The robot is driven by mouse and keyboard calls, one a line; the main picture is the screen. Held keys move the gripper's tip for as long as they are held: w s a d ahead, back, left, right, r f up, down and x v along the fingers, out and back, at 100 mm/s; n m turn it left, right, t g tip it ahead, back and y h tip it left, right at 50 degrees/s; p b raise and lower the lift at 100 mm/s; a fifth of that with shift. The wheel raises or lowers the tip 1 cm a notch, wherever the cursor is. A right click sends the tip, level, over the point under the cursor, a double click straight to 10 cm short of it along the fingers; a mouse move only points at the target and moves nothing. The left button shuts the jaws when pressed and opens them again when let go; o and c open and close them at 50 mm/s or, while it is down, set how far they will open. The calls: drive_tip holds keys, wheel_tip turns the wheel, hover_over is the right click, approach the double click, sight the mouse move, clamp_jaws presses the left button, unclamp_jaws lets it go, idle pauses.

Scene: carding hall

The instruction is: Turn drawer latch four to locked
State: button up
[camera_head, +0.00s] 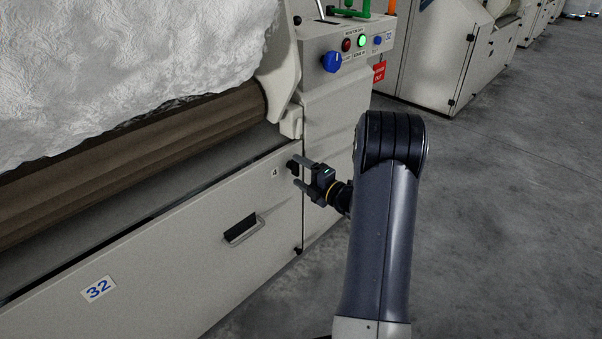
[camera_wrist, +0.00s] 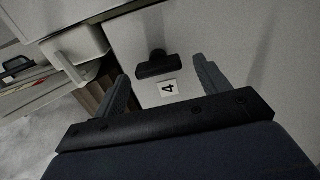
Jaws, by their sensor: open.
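The drawer latch four is a small black handle (camera_wrist: 159,66) on the pale drawer front, beside a white label marked 4 (camera_wrist: 168,88). In the head view the latch (camera_head: 292,167) sits near the drawer's upper right corner, just right of its label (camera_head: 275,172). My gripper (camera_head: 299,174) is open in front of the latch. In the wrist view its two fingers (camera_wrist: 160,85) stand apart on either side of the latch, with a gap to it on both sides. I cannot tell how far the fingertips are from the panel.
A control panel with a blue knob (camera_head: 332,62) stands above right. The floor (camera_head: 500,220) at right is clear.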

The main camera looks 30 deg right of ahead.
drive_tip(key=p+v, duration=0.2)
drive_tip(key=v, duration=0.8)
drive_tip(key=shift+s+p, duration=0.3)
drive_tip(key=shift+p, duration=0.1)
drive_tip(key=shift+w+d, duration=0.1)
drive_tip(key=b+x, duration=0.3)
drive_tip(key=x, duration=0.7)
drive_tip(key=shift+w, duration=0.35)
